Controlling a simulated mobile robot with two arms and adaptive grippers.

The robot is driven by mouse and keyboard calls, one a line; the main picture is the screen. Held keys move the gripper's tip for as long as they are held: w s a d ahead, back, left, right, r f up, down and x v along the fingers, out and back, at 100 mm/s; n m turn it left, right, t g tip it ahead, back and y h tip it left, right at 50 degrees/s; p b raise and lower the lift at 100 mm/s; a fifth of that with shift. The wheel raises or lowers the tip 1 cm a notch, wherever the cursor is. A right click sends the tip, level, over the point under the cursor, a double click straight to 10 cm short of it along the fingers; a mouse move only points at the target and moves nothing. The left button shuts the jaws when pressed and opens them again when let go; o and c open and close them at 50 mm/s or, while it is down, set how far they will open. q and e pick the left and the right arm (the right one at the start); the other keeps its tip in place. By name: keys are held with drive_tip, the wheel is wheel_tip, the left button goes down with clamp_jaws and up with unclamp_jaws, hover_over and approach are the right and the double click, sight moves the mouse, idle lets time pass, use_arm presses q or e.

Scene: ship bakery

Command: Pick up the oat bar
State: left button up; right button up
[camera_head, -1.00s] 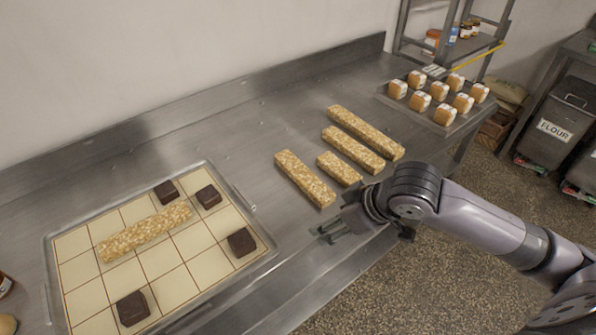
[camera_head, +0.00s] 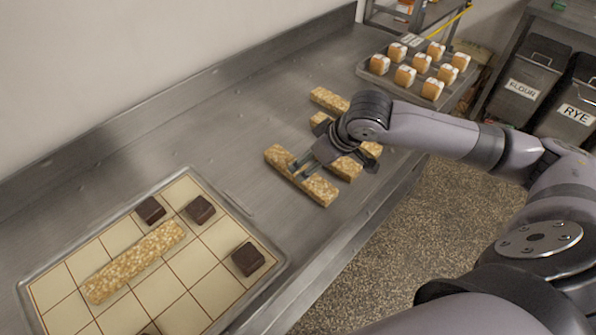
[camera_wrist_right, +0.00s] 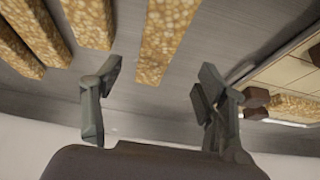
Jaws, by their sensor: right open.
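Several oat bars lie on the steel counter. The leftmost counter bar (camera_head: 320,188) is long and pale brown. My right gripper (camera_head: 296,172) is above it, open and empty. In the right wrist view, this bar (camera_wrist_right: 165,40) shows between the two spread fingers (camera_wrist_right: 158,72); I cannot tell the exact height gap. A shorter bar (camera_head: 347,168) and two longer ones, including the back bar (camera_head: 328,99), are partly hidden behind the gripper and arm. Another oat bar (camera_head: 135,262) lies on the gridded tray (camera_head: 165,290) at left. My left gripper is not in view.
Dark brown squares, including one at the tray's right (camera_head: 248,259), sit on the tray. A tray of small orange-and-white cakes (camera_head: 405,75) stands at the back right. The wall bounds the counter behind. Bare counter lies between tray and bars.

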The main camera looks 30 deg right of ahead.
sight(300, 171)
drive_tip(key=shift+x, duration=1.1)
drive_tip(key=p+x, duration=0.1)
drive_tip(key=x, duration=0.4)
drive_tip(key=shift+w+d+f, duration=0.1)
drive_tip(key=shift+d+f, duration=0.05)
drive_tip(key=c, duration=1.3)
drive_tip(key=shift+c, duration=0.6)
